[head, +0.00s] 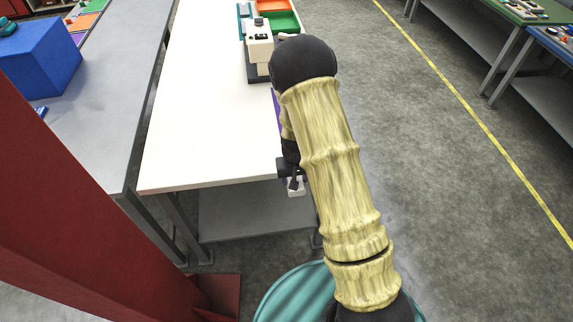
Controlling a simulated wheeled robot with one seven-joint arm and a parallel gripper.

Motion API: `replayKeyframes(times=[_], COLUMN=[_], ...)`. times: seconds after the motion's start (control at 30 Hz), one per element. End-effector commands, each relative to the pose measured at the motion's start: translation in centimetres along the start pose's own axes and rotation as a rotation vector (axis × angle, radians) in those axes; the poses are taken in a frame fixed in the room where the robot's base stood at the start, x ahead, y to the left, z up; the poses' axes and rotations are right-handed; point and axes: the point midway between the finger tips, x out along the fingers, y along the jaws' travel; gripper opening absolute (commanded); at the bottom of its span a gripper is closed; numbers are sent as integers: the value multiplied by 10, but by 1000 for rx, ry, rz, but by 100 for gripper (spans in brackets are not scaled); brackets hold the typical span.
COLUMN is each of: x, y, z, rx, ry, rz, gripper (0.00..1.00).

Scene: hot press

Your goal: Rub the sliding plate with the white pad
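My gripper (294,184) hangs at the front right corner of the white table (205,110), partly behind my own arm. A small white block, which looks like the white pad (297,192), shows at its fingertips, just beyond the table's front edge. The fingers appear shut on it, though they are small and dark here. A cream and black machine (260,48), which looks like the hot press, stands at the far right of the table, partly behind my arm. I cannot make out the sliding plate. A strip of something purple (275,103) shows beside my arm at the table's right side.
Green and orange trays (283,20) are beyond the machine. A grey table with a blue box (38,58) stands left. A red post (80,215) rises at the lower left. Most of the white tabletop is bare. Floor with a yellow line (470,110) is clear at right.

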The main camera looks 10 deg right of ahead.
Motion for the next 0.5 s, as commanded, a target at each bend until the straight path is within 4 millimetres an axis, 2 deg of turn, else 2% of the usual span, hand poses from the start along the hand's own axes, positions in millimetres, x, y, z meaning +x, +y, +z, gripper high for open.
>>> replayKeyframes(times=[0.3,0.5], x=[32,40], y=[29,36], z=[24,31], rx=[6,2], ry=[1,10], rz=[-17,-26], gripper=[31,31])
